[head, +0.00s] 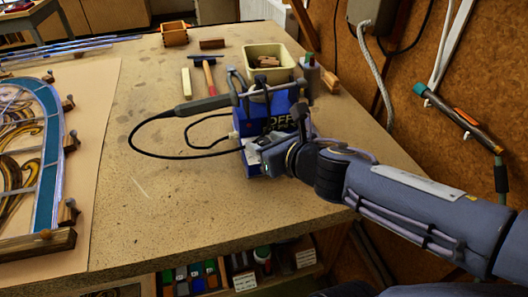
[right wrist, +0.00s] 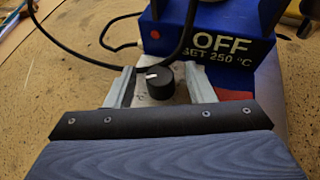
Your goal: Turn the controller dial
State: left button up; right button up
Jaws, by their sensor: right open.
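The blue controller (head: 273,120) stands on the workbench, and its display reads "OFF" and "SET 250 °C" in the right wrist view (right wrist: 222,50). Its black dial (right wrist: 160,82) with a white pointer mark sits on a pale front panel. My right gripper (right wrist: 157,88) is open, with one finger on each side of the dial. I cannot tell whether the fingers touch it. In the head view my right gripper (head: 264,152) is at the controller's front and hides the dial. My left gripper is not in view.
A soldering iron (head: 205,106) rests in a stand by the controller, its black cable looping left over the bench (head: 130,190). A cream bin (head: 268,62), a hammer (head: 208,75) and a bottle (head: 309,75) stand or lie behind. The leaded panel (head: 52,150) lies at left.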

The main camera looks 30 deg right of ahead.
jog(key=shift+w+f, duration=0.2)
jog(key=shift+w, duration=0.4)
